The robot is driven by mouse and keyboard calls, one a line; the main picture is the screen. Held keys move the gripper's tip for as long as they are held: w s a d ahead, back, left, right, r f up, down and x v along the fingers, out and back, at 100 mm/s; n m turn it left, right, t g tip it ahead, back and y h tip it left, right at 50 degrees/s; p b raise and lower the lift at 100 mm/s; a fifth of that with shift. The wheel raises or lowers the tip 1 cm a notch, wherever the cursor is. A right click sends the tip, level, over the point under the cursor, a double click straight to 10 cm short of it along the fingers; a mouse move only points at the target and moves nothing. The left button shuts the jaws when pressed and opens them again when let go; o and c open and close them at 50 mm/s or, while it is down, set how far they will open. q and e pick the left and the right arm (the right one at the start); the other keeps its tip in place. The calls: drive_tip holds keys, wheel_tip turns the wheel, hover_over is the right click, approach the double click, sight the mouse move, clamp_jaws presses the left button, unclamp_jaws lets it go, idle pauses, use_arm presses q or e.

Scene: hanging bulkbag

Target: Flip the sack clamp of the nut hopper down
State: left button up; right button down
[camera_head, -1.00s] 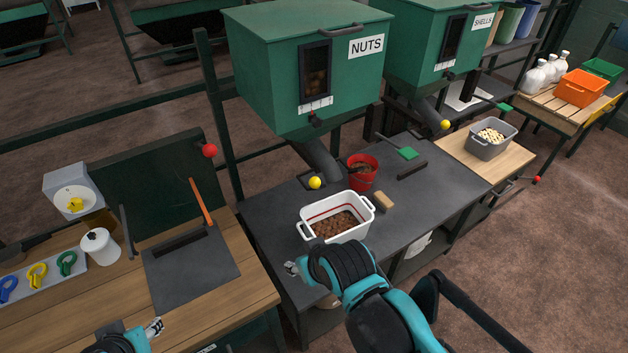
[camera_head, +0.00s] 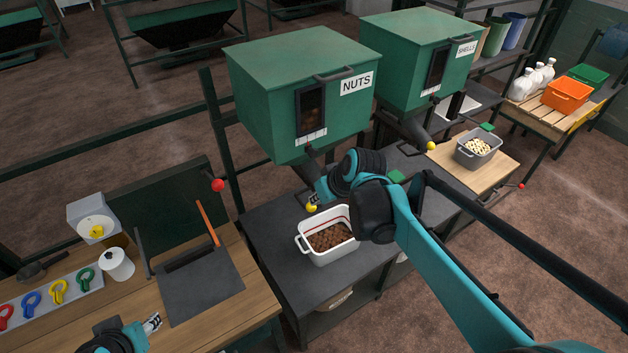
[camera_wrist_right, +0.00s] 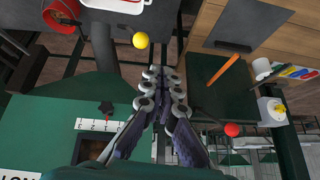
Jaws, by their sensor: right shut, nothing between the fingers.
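The green nut hopper (camera_head: 270,110) is labelled NUTS and has a dark chute below it. A yellow ball knob (camera_head: 312,208) is beside the chute foot; it also shows in the wrist view (camera_wrist_right: 140,40). I cannot tell which part is the sack clamp. My right gripper (camera_head: 312,198) is close to the yellow knob in the head view, partly hidden by its wrist. In the wrist view its fingers (camera_wrist_right: 165,76) are together and empty. My left gripper (camera_head: 152,323) is above the wooden bench; its opening is unclear.
A white tub of nuts (camera_head: 312,257) stands on the dark bench (camera_head: 283,283). A red ball knob (camera_head: 218,185) is at the green panel's corner, left of the hopper. The shells hopper (camera_head: 410,45) stands to the right. The red bucket (camera_wrist_right: 62,14) shows in the wrist view.

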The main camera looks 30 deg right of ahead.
use_arm(q)
wheel_tip(320, 180, up, 4)
drive_tip(key=shift+f+p, duration=0.1)
drive_tip(key=shift+p, duration=1.15)
use_arm(e)
drive_tip(key=w+d+r, duration=0.3)
drive_tip(key=d, duration=0.2)
drive_tip(key=shift+y, duration=0.3)
drive_tip(key=b+x, duration=0.1)
drive_tip(key=x, duration=0.8)
drive_tip(key=shift+w+f+b, duration=0.2)
drive_tip(key=shift+f+b, duration=0.05)
drive_tip(key=shift+b, duration=0.15)
drive_tip(key=f, duration=0.3)
drive_tip(key=shift+s+a+f, duration=0.15)
drive_tip(key=shift+s+a, duration=0.05)
use_arm(q)
drive_tip(key=shift+f+b, duration=0.3)
drive_tip(key=shift+f, duration=0.9)
use_arm(e)
drive_tip(key=shift+s+f, duration=0.1)
drive_tip(key=shift+f, duration=0.35)
use_arm(q)
drive_tip(key=shift+f, duration=0.1)
use_arm(e)
drive_tip(key=shift+s, duration=0.1)
